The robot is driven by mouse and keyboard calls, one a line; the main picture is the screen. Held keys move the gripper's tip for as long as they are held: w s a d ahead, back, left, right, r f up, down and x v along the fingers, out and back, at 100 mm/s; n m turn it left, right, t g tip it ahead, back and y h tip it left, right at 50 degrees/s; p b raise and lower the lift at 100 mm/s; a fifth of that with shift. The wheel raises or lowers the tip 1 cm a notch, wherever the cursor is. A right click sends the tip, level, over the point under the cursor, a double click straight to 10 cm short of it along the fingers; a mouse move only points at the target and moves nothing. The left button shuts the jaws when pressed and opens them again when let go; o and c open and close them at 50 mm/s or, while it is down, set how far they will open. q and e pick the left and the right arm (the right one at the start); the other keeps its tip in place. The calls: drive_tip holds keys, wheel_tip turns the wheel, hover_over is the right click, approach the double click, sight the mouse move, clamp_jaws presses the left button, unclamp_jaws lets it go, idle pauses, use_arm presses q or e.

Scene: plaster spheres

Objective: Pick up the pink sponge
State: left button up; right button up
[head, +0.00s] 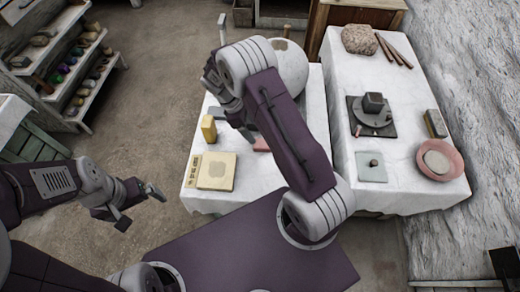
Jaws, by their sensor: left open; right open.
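A small pink block (261,145), which looks like the pink sponge, lies on the left white-covered table (258,180). My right arm hides part of it. My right gripper (232,124) is open and empty above that table, up and to the left of the pink block in the picture. My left gripper (140,208) is open and empty over the floor, left of the table and well apart from the block.
A yellow block (208,128), a tan board (216,171) and a large plaster sphere (290,66) share the left table. The right table holds a turntable (374,118), a pink bowl (440,160) and a rough stone (359,39). Shelves (72,65) stand far left.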

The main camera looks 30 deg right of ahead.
sight(261, 143)
drive_tip(key=b+x, duration=0.2)
drive_tip(key=x, duration=0.7)
drive_tip(key=shift+s+a, duration=0.1)
drive_tip(key=shift+s, duration=0.1)
drive_tip(key=shift+r, duration=0.1)
drive_tip(key=c, duration=1.4)
